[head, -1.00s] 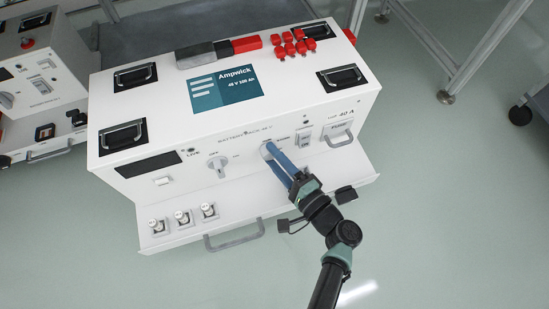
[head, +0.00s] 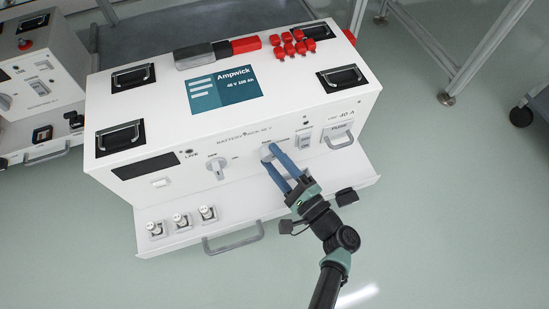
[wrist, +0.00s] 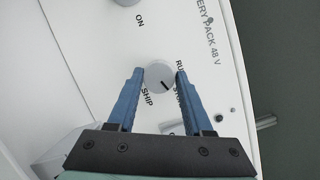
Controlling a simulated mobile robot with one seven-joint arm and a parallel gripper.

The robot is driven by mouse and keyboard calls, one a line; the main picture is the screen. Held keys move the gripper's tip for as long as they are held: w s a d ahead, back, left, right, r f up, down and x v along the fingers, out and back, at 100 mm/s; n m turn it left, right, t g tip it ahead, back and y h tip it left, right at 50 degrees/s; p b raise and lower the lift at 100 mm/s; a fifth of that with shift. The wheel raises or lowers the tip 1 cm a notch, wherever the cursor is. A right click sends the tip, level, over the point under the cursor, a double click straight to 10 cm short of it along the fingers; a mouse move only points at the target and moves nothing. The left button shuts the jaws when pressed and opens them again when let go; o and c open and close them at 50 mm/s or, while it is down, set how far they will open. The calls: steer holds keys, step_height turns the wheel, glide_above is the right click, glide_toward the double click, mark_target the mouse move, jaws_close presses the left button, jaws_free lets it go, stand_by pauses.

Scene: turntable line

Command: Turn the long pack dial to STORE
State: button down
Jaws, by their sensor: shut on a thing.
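The long white battery pack (head: 290,95) with the Ampwick label fills the middle of the head view. Its round grey dial (wrist: 157,73) is in the wrist view, with RUN, STORE and SHIP lettering around it. The dark mark on the dial points to the lower right, toward the STORE lettering (wrist: 178,97), which the right finger partly hides. My gripper (wrist: 156,72) has one blue finger on each side of the dial and is shut on it. In the head view my gripper (head: 269,151) is at the front panel and mostly hides the dial.
A grey ON/OFF knob (head: 217,167) sits left of the dial. A switch (head: 303,137) and a FUSE handle (head: 339,139) are to the right. A ledge with a grey handle (head: 233,237) juts out below. Another unit (head: 35,85) stands at the left.

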steer(key=shift+c, duration=1.5)
jaws_free()
steer(key=r+p+v, duration=0.1)
steer(key=p+v, duration=0.2)
steer(key=v, duration=1)
steer(key=shift+f+p, duration=0.4)
steer(key=shift+f, duration=0.1)
